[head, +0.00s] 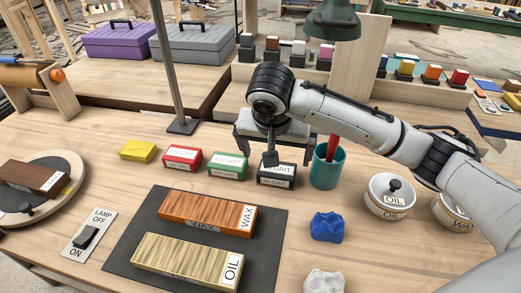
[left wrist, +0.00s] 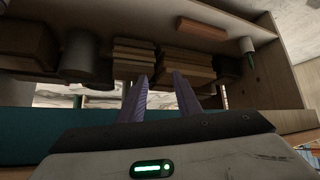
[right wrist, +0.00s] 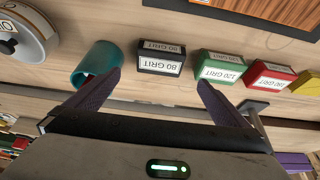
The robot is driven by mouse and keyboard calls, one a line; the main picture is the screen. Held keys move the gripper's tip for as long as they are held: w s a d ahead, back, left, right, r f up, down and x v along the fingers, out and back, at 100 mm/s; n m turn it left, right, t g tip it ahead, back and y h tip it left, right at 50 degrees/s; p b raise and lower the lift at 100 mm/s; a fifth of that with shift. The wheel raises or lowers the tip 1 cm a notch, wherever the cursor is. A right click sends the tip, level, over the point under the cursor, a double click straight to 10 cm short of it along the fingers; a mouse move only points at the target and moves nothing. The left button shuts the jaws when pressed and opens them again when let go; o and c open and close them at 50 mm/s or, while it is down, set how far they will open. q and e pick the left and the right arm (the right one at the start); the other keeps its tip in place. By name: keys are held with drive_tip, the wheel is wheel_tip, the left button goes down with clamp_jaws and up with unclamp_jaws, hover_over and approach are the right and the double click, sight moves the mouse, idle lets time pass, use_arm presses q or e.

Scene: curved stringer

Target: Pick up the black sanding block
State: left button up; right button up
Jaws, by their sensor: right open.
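The black sanding block (head: 276,176), with a white grit label, stands on the bench at the right end of a row of coloured blocks. In the right wrist view the black block (right wrist: 160,58) reads 80 GRIT and lies ahead, between the lines of the two fingers. My right gripper (right wrist: 158,80) is open and empty. In the head view my right gripper (head: 272,155) hangs over the block's back side and hides part of it. My left gripper (left wrist: 160,76) is partly open and empty, facing a shelf under a surface, and is out of the head view.
A teal cup (head: 327,167) stands close right of the black block, beside one right finger. A green block (head: 228,165) is close on the left, with red (head: 182,158) and yellow (head: 138,151) blocks beyond. A lamp post (head: 174,70) rises behind. A dark mat (head: 125,255) lies in front.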

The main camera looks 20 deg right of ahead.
sight(277, 169)
drive_tip(key=x, duration=0.4)
drive_tip(key=shift+s+d, duration=0.15)
drive_tip(key=shift+s, duration=0.1)
drive_tip(key=x, duration=0.5)
drive_tip(key=shift+f, duration=0.15)
drive_tip(key=shift+w+f, duration=0.2)
drive_tip(key=shift+f, duration=0.1)
use_arm(q)
drive_tip(key=shift+s+d+f, duration=0.1)
drive_tip(key=shift+s+f, duration=0.2)
drive_tip(key=shift+s, duration=0.2)
drive_tip(key=shift+s+f, duration=0.25)
drive_tip(key=shift+s, duration=0.2)
use_arm(e)
drive_tip(key=shift+c, duration=0.3)
drive_tip(key=c, duration=1.1)
use_arm(q)
drive_tip(key=shift+s+f, duration=0.15)
drive_tip(key=shift+s, duration=0.1)
use_arm(e)
drive_tip(key=shift+c, duration=0.3)
use_arm(q)
drive_tip(key=shift+g, duration=0.3)
use_arm(e)
drive_tip(key=shift+r, duration=0.1)
wheel_tip(277, 169, up, 10)
drive_tip(key=shift+f, duration=0.1)
